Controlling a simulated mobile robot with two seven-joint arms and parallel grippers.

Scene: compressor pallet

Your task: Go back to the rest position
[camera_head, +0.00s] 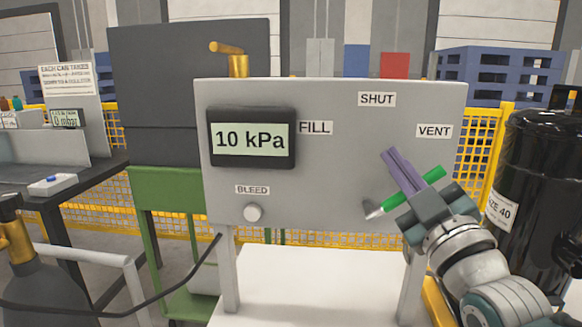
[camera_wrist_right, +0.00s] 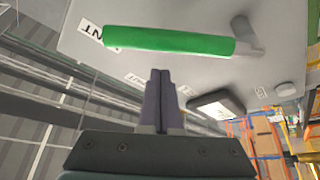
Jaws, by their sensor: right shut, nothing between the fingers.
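My right gripper (camera_head: 390,155) is in front of the right part of a grey panel (camera_head: 330,195). Its purple-grey fingers are together and empty; they also show shut in the right wrist view (camera_wrist_right: 158,80). A lever with a green handle (camera_head: 428,178) is on the panel, partly hidden behind the gripper, its handle slanting up to the right toward the VENT label (camera_head: 434,131). In the right wrist view the green handle (camera_wrist_right: 170,41) lies beyond the fingertips, with a gap that I cannot measure. My left gripper is not in view.
The panel display (camera_head: 251,139) reads 10 kPa, above a round BLEED knob (camera_head: 253,213). A black tank (camera_head: 545,190) stands close on the right of my right arm. A white surface (camera_head: 305,285) lies below the panel. A bench (camera_head: 75,172) stands at the left, and a yellow mesh fence (camera_head: 380,240) behind.

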